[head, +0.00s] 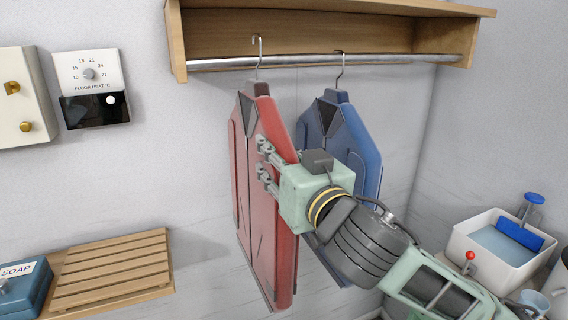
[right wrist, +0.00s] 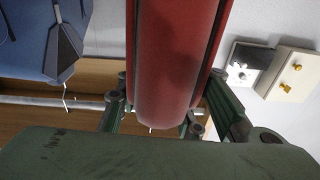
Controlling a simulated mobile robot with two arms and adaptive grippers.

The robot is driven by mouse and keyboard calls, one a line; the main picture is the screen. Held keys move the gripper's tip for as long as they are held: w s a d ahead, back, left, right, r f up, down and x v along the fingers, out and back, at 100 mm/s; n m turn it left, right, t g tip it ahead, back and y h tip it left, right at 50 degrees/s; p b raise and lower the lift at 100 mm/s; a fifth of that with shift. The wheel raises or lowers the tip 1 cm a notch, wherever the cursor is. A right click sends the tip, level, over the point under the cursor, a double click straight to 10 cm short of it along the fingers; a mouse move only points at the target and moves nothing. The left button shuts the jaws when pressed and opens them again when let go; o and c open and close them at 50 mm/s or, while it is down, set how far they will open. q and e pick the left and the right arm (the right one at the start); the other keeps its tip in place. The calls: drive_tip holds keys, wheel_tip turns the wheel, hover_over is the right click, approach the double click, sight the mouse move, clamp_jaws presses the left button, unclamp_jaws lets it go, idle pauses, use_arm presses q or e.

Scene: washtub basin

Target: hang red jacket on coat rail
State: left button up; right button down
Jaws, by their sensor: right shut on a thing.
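The red jacket (head: 262,200) hangs upright from a hanger with a metal hook (head: 257,52) in the head view. The hook's top shows above the line of the metal coat rail (head: 300,62); I cannot tell whether it rests on the rail or is just in front of it. My right gripper (head: 265,160) is shut on the jacket's right edge. In the right wrist view the jacket (right wrist: 175,60) fills the space between the fingers (right wrist: 165,108). My left gripper is out of view.
A blue jacket (head: 365,150) hangs from the rail just right of the red one, partly behind my arm. A wooden shelf (head: 177,45) frames the rail. A slatted rack (head: 115,270), a soap box (head: 25,285) and a white basin (head: 485,262) are lower down.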

drive_tip(key=shift+w+a+f+b, duration=0.15)
drive_tip(key=shift+w+f+b, duration=0.3)
drive_tip(key=shift+f+b, duration=0.2)
drive_tip(key=shift+w+a+f+b, duration=0.15)
drive_tip(key=shift+w+f+b, duration=0.35)
drive_tip(key=shift+f, duration=0.2)
